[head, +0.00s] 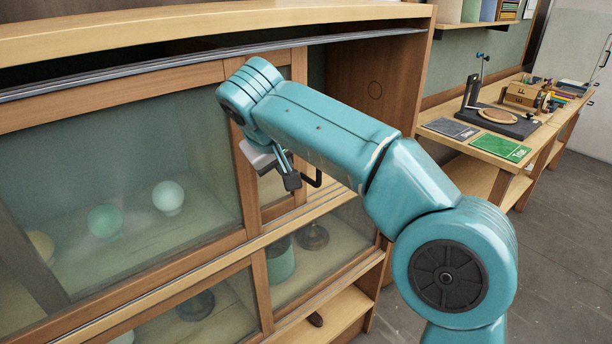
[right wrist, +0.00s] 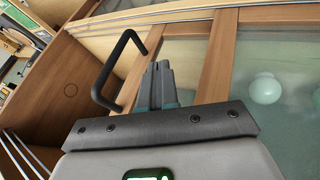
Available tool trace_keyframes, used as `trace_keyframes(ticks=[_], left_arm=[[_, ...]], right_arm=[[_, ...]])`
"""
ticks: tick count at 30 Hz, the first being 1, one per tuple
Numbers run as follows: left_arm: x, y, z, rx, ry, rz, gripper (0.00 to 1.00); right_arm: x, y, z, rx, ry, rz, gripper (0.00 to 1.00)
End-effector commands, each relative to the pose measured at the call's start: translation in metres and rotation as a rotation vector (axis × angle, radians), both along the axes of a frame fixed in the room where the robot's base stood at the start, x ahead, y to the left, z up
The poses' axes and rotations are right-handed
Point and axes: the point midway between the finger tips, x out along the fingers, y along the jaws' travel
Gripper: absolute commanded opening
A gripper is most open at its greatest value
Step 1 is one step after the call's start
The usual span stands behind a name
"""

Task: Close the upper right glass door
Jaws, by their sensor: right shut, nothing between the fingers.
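The upper right glass door (head: 299,75) stands slid to the left, mostly behind the upper left glass door (head: 130,130). Only a narrow strip of its glass and its right wooden stile show, and the bay to its right is open. A black bar handle (right wrist: 122,62) sits by that stile in the right wrist view; part of it also shows in the head view (head: 317,180). My right gripper (head: 289,178) is shut and empty at the stile. In the right wrist view its fingers (right wrist: 158,72) lie just right of the handle; I cannot tell whether they touch it. My left gripper is out of view.
The open bay ends at the cabinet's wooden side wall (head: 375,75). Metal rails (head: 190,62) run along the top. Pale globes (head: 168,197) stand behind the glass. Lower glass doors (head: 325,250) lie beneath. A workbench (head: 485,150) with tools stands to the right.

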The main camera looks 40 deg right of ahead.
Motion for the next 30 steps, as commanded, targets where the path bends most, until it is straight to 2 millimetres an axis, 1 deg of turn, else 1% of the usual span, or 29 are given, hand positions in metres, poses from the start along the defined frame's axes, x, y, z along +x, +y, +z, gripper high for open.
trace_keyframes(ticks=[1, 11, 15, 19, 24, 30], left_arm=[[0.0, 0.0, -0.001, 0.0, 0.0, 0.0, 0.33], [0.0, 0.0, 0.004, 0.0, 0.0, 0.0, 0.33], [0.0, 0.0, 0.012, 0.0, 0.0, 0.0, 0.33], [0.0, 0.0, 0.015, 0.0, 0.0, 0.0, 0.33], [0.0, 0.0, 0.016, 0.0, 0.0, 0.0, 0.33], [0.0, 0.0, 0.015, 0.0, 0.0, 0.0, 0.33]], right_arm=[[0.002, -0.004, -0.01, -0.001, 0.005, -0.002, 0.0], [0.031, -0.031, -0.068, 0.001, 0.006, -0.001, 0.0], [0.034, -0.053, -0.071, 0.001, 0.003, -0.002, 0.0], [0.036, -0.067, -0.075, 0.001, 0.003, -0.001, 0.0], [0.037, -0.073, -0.077, 0.001, 0.0, 0.001, 0.0], [0.037, -0.074, -0.077, 0.001, 0.0, 0.001, 0.0]])
